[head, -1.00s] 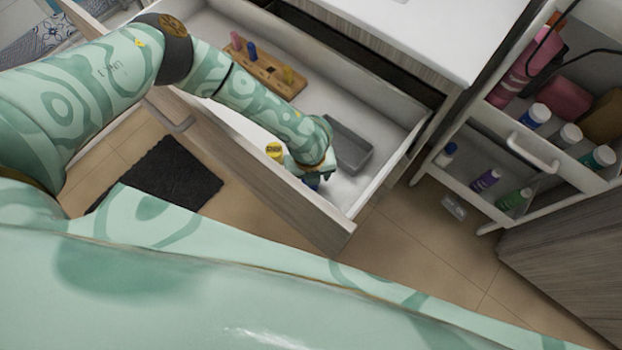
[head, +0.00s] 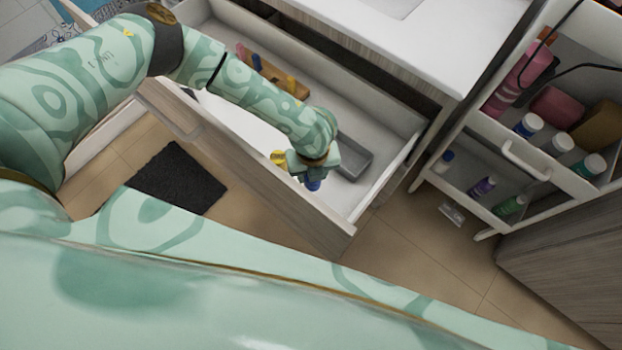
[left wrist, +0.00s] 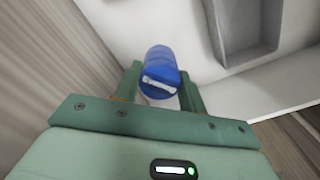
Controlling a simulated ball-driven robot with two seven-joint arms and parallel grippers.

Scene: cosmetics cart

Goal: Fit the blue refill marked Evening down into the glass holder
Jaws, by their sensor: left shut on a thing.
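My left gripper (head: 313,172) is low inside the open drawer and shut on a blue cylindrical refill (left wrist: 160,72). In the left wrist view the refill stands out between the two fingers, with a pale mark on its end; I cannot read it. In the head view a bit of blue (head: 313,184) shows just below the gripper. I cannot make out the glass holder in either view. My right gripper is not in view.
A grey tray (head: 356,158) lies in the drawer (head: 345,232), right of the gripper. A yellow item (head: 278,157) is close on the gripper's left. A wooden rack (head: 290,86) with coloured pegs is partly behind my arm. A bottle cart (head: 520,160) stands at right.

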